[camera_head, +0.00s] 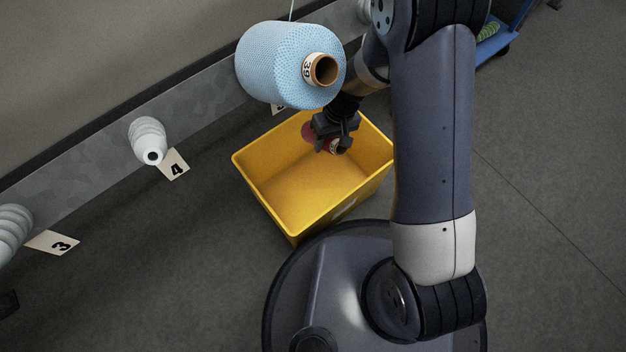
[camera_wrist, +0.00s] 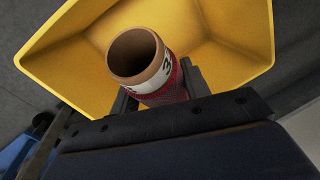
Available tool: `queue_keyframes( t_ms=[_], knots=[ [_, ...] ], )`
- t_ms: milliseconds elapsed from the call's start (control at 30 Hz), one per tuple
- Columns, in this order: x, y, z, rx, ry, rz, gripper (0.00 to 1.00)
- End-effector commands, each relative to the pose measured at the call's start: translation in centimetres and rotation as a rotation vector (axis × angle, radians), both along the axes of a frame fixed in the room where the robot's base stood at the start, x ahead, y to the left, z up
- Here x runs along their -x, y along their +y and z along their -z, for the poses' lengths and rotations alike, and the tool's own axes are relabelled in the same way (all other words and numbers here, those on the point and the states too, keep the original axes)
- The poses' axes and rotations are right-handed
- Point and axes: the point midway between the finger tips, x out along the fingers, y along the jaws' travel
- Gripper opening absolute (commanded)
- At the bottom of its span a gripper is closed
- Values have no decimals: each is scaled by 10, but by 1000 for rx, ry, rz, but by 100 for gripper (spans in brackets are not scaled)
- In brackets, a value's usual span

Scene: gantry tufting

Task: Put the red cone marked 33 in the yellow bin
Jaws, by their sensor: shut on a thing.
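The red cone (camera_head: 311,133) is mostly hidden by my gripper in the head view. In the wrist view the cone (camera_wrist: 174,94) shows its brown tube end, a white label and red yarn. A "3" is partly readable on the label; the rest is hidden. My gripper (camera_head: 337,134) is shut on the cone, with a finger on each side of it. The yellow bin (camera_head: 262,188) stands on the floor below. My gripper and the cone are over the bin's far part, near its opening. The bin's inside (camera_wrist: 100,35) looks empty where it shows.
A light blue cone (camera_head: 277,62) marked 39 sits on the grey rail (camera_head: 205,100) just behind the bin. White ribbed holders (camera_head: 149,138) stick out from the rail, with number cards 4 (camera_head: 174,165) and 3 (camera_head: 52,243). A blue cart (camera_head: 500,40) stands at the upper right.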

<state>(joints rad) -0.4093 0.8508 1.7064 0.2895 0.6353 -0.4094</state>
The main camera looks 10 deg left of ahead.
Motion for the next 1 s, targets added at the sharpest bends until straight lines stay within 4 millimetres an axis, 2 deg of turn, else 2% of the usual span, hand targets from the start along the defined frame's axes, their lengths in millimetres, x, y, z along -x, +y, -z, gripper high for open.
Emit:
queue_keyframes(
  t_ms=[33,133,467,500,800,1000],
  knots=[
    [0,0,11,0,0,0,13],
    [0,0,19,-1,-2,0,13],
    [-1,0,21,-1,-2,0,13],
    [-1,0,21,-1,-2,0,47],
    [0,0,21,-1,-1,0,70],
    [0,0,20,-1,-1,0,70]
  ],
)
